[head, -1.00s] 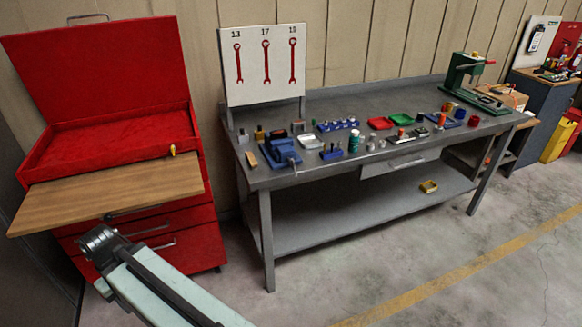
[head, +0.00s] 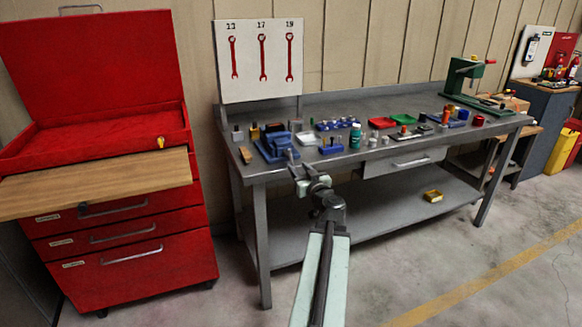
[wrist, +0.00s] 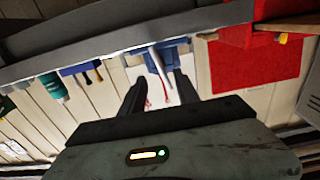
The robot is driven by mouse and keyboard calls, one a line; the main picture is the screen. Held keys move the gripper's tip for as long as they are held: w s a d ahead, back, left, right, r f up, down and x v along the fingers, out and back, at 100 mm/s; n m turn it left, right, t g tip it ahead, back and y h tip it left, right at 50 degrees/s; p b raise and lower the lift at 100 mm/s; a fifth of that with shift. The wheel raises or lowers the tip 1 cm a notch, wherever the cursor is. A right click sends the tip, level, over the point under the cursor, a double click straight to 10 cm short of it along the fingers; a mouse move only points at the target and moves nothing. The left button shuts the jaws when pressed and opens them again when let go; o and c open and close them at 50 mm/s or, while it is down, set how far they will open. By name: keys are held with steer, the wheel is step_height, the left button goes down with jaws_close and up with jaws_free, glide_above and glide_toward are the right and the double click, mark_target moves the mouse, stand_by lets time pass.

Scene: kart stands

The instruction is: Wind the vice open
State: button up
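The blue vice (head: 272,148) stands near the front left corner of the grey workbench (head: 340,102). In the head view my gripper (head: 297,174) is in front of the bench edge, just below and to the right of the vice. Its finger gap is hard to make out there. The wrist view looks upside down. In it the blue vice (wrist: 173,56) and its pale handle bar (wrist: 160,62) lie beyond my gripper (wrist: 161,82). The two dark fingers are apart with nothing between them. I cannot tell whether a finger touches the bar.
A teal bottle (head: 355,137), a blue holder (head: 331,147) and red (head: 382,123) and green (head: 404,118) trays stand right of the vice. A wrench board (head: 262,90) is behind. A red tool cabinet (head: 130,232) with a wooden board (head: 100,184) stands left. The floor in front is open.

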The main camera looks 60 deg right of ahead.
mark_target(292, 161)
steer(key=x, duration=0.8)
steer(key=shift+a, duration=0.1)
jaws_close()
